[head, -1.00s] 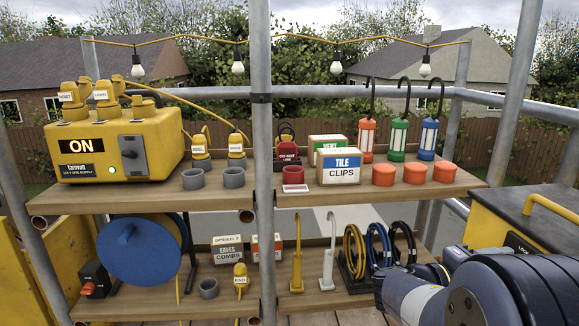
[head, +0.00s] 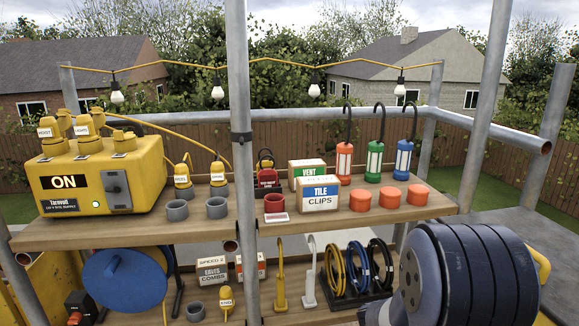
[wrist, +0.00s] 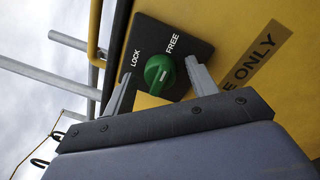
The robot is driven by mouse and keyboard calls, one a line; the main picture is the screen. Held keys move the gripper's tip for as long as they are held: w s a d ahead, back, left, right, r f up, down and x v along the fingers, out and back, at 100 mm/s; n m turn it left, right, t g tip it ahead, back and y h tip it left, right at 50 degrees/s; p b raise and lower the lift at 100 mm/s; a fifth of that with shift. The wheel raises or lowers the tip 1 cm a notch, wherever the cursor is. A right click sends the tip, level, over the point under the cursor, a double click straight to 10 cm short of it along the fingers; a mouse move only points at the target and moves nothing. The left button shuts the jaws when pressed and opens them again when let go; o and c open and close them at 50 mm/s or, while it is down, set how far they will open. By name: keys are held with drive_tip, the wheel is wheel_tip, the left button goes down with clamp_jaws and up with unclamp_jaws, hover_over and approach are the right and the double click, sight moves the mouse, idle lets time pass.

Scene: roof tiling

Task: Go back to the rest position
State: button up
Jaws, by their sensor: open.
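My gripper (wrist: 158,80) shows in the wrist view with its two fingers apart. A green knob (wrist: 160,70) sits in the gap between the fingers, on a black plate (wrist: 185,38) marked LOCK and FREE. The plate is on a yellow panel (wrist: 230,30). Whether a finger touches the knob I cannot tell, and the knob's exact setting is unclear. In the head view my arm fills the lower right and my gripper is hidden.
A scaffold shelf (head: 130,232) holds a yellow power supply (head: 100,180) marked ON, clip boxes (head: 318,194), lamps (head: 375,160) and orange caps (head: 390,195). A blue reel (head: 125,280) is below. A scaffold post (head: 240,150) stands in front.

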drive_tip(key=n+p, duration=0.4)
drive_tip(key=p, duration=0.1)
drive_tip(key=n+p, duration=0.4)
drive_tip(key=p, duration=0.1)
drive_tip(key=n+p, duration=0.4)
drive_tip(key=p, duration=0.1)
drive_tip(key=shift+r+t+y+p, duration=0.25)
drive_tip(key=shift+t+y+p, duration=0.05)
drive_tip(key=shift+y+p, duration=0.1)
drive_tip(key=shift+f, duration=0.1)
